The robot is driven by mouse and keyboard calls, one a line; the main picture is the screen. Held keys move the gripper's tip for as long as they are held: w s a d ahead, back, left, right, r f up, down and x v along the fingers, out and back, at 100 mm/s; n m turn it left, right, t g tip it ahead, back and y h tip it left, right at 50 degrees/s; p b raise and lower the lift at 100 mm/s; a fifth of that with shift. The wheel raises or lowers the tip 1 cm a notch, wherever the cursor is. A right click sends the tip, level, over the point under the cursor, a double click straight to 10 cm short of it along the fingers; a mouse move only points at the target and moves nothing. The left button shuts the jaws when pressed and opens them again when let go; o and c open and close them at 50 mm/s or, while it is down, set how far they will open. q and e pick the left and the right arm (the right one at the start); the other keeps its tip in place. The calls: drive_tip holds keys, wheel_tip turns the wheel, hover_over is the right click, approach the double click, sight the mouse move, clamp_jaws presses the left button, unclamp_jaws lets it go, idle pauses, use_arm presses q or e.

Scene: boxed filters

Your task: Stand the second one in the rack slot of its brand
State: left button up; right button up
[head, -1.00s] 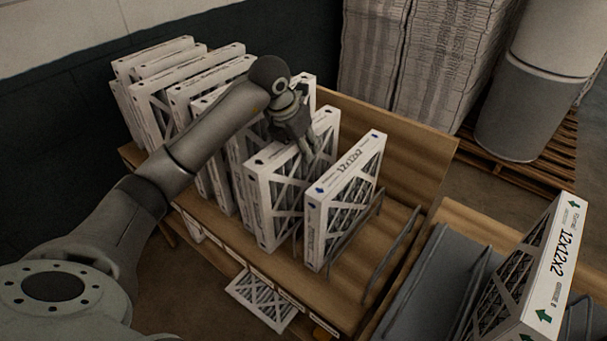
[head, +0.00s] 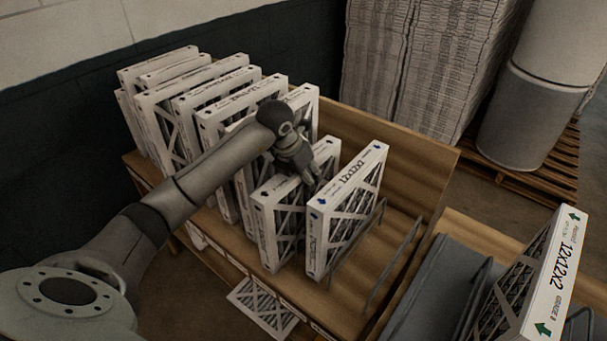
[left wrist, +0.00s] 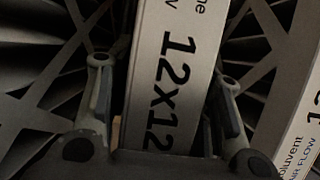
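My left gripper (head: 314,180) reaches down over the top of a white boxed filter (head: 264,228) standing upright in the wooden rack (head: 420,175). In the left wrist view its fingers lie either side of this filter's edge (left wrist: 172,80), marked 12x12; only the end of the brand name, "ne", shows. Another 12x12x2 filter with green arrows (head: 558,265) stands at the right. My right gripper is out of view.
Several filters (head: 160,100) fill the rack's left part. Wire dividers (head: 392,262) and bare wood lie right of the blue-arrow filter. A grey-surfaced stand (head: 425,285) holds the green-arrow filter. A filter (head: 262,305) lies low in front. Stacked sheets and a drum stand behind.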

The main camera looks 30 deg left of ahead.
use_arm(q)
drive_tip(key=shift+o, duration=0.9)
drive_tip(key=shift+r, duration=0.1)
drive_tip(key=b+v, duration=0.1)
drive_tip(key=v, duration=1.1)
drive_tip(key=shift+r+b, duration=0.1)
drive_tip(key=shift+b, duration=0.25)
